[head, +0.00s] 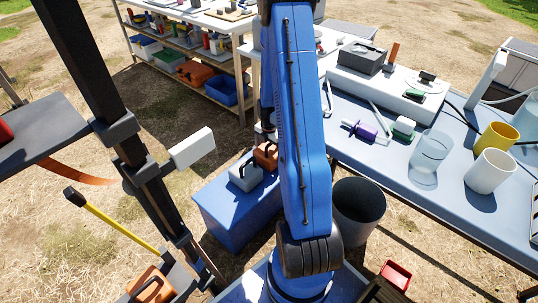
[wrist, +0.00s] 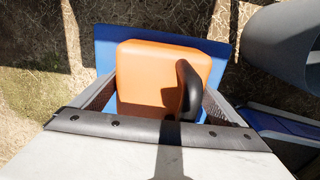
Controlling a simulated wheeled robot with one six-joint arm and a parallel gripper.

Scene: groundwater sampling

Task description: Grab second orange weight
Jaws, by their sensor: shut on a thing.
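An orange weight (wrist: 150,75) with a black handle fills the middle of the wrist view. My gripper (wrist: 158,98) is shut on it, with one finger along each side. In the head view the same weight (head: 266,156) shows beside my blue arm, at the top of a blue box (head: 238,208); whether it rests there or is slightly raised I cannot tell. Another orange weight (head: 152,287) lies at the bottom left. My arm hides most of the gripper in the head view.
A dark bin (head: 358,208) stands right of the blue box. The blue-grey table (head: 390,155) at right carries a clear beaker (head: 430,152), a white cup (head: 490,172) and a yellow cup (head: 497,138). A black post (head: 105,85) stands at left. Shelving (head: 190,55) is behind.

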